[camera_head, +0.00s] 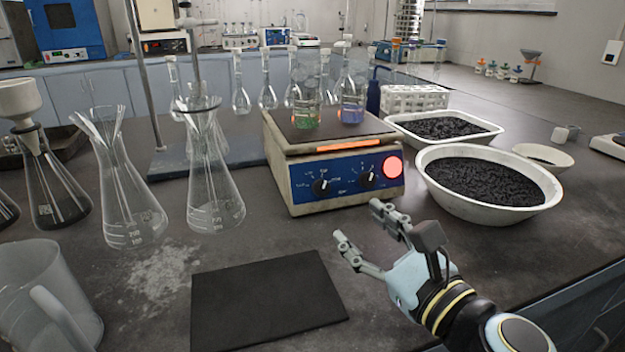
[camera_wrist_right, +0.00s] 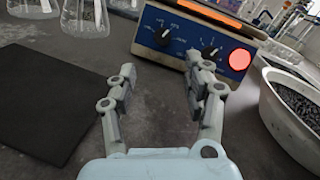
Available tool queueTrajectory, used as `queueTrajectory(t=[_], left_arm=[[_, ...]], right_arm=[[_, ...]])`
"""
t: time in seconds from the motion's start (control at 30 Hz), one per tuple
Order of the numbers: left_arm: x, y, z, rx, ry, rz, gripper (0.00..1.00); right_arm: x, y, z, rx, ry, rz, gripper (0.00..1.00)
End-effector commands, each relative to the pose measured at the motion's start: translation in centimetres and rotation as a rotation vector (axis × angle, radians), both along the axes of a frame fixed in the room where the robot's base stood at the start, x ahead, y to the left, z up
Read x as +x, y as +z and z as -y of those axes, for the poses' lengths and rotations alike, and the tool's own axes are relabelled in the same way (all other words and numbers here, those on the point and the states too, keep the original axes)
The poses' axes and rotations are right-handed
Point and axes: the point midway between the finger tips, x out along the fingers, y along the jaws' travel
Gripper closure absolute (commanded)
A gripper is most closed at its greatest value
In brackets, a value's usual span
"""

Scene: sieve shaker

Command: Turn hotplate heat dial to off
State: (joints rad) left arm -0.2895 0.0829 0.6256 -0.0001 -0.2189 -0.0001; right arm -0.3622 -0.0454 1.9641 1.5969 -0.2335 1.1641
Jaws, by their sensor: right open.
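The hotplate (camera_head: 335,160) stands in the middle of the bench in the head view, with a blue front panel. The panel carries a left dial (camera_head: 321,187), a right dial (camera_head: 367,179) and a lit red round light (camera_head: 392,168). The wrist view also shows the left dial (camera_wrist_right: 162,36), the right dial (camera_wrist_right: 209,52) and the red light (camera_wrist_right: 239,59). I cannot read which dial is for heat. My right gripper (camera_head: 360,228) is open and empty in front of the panel, apart from both dials. My left gripper is not in view.
A flat black mat (camera_head: 265,300) lies in front.

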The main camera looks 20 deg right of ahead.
Motion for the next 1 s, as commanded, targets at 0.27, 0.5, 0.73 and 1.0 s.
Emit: queueTrajectory(t=[0.27,0.5,0.73,1.0], left_arm=[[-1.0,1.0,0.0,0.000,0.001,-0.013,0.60],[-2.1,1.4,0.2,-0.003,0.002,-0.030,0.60],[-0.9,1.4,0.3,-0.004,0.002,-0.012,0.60],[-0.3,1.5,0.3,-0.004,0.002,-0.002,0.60]], right_arm=[[3.4,0.2,-0.4,0.032,-0.015,-0.004,0.49],[8.0,0.0,-1.4,0.031,-0.014,-0.005,0.49],[10.4,-0.1,-1.8,0.027,-0.014,-0.006,0.49],[10.7,-0.2,-1.9,0.027,-0.014,-0.007,0.49]])
